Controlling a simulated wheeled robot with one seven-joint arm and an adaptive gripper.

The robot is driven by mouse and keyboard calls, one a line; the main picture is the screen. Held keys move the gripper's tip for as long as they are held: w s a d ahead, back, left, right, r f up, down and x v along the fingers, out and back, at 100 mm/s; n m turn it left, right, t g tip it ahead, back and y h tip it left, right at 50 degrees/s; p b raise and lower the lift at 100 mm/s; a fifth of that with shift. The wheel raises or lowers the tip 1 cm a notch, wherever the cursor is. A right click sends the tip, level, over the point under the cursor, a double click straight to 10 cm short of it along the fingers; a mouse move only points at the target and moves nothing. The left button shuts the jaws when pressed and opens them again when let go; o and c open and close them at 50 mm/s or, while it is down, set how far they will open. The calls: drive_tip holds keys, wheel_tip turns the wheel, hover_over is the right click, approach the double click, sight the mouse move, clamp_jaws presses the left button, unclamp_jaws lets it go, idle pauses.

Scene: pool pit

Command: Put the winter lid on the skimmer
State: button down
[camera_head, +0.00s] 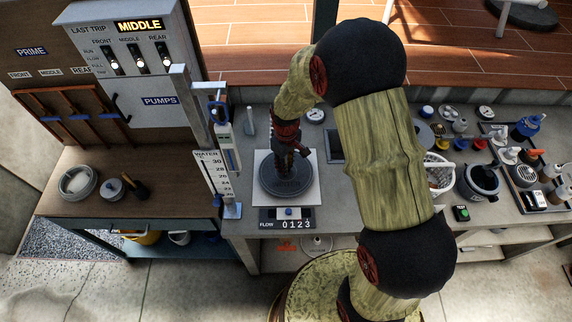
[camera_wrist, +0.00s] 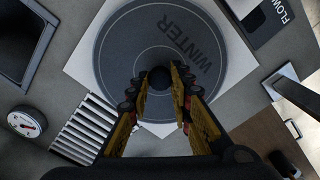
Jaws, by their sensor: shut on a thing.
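The winter lid (camera_head: 285,188) is a dark grey disc marked WINTER, with a round black knob at its centre. In the wrist view the lid (camera_wrist: 122,48) fills the upper middle. My gripper (camera_head: 290,152) points down over it, and in the wrist view its fingers (camera_wrist: 158,80) are closed on the knob from both sides. The lid is over a white square plate (camera_head: 311,200) set in the grey counter, which appears to be the skimmer's surround. The lid hides the middle of this plate and any opening there. I cannot tell whether the lid touches the plate or hovers just above.
A FLOW 0123 display (camera_head: 288,219) is at the front edge. A water gauge (camera_head: 213,172) stands left of the plate. A pressure dial (camera_wrist: 27,122) and a slotted grate (camera_wrist: 85,130) lie nearby. A white basket (camera_head: 439,175) and several bottles crowd the right side.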

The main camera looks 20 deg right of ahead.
drive_tip(key=shift+f, duration=0.15)
idle(0.4)
drive_tip(key=shift+f+b, duration=0.35)
drive_tip(key=shift+f, duration=0.15)
drive_tip(key=shift+f, duration=0.3)
idle(0.7)
drive_tip(key=c, duration=1.5)
unclamp_jaws()
drive_tip(key=shift+c, duration=0.2)
drive_tip(key=shift+o, duration=1)
drive_tip(key=shift+r, duration=0.1)
drive_tip(key=shift+r+p, duration=1.5)
drive_tip(key=shift+r, duration=0.9)
